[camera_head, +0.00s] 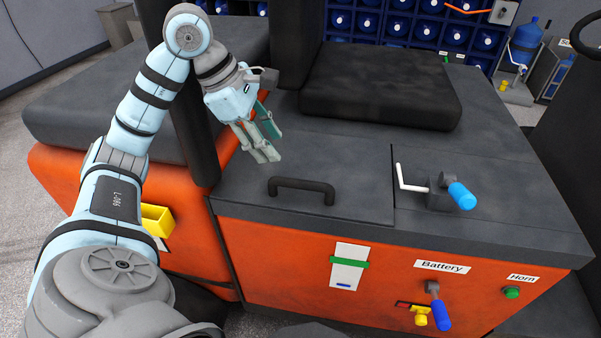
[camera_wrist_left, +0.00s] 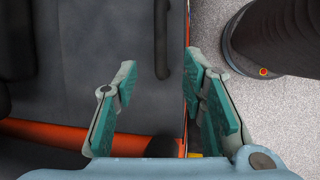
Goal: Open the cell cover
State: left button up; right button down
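The cell cover (camera_head: 325,178) is a dark grey flat panel on top of the orange vehicle, lying closed and flush with the surface beside it. A black bar handle (camera_head: 302,187) stands near its front edge; it also shows in the left wrist view (camera_wrist_left: 162,42). My left gripper (camera_head: 266,148) hangs above the back left part of the cover, behind and left of the handle, fingers pointing down. In the left wrist view its fingers (camera_wrist_left: 162,88) are wide apart with nothing between them. My right gripper is in neither view.
A black post (camera_head: 190,125) rises left of the cover, close to my left arm. A black seat cushion (camera_head: 378,87) lies behind it. A crank with a blue grip (camera_head: 461,195) sits to the right. The battery lever (camera_head: 439,312) is on the orange front.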

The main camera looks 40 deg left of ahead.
aim_at(298, 181)
pick_arm(q)
jog(key=b+x, duration=0.1)
jog(key=x, duration=1.1)
jog(key=shift+w+d+f, duration=0.1)
jog(key=shift+f, duration=0.1)
grip_shut()
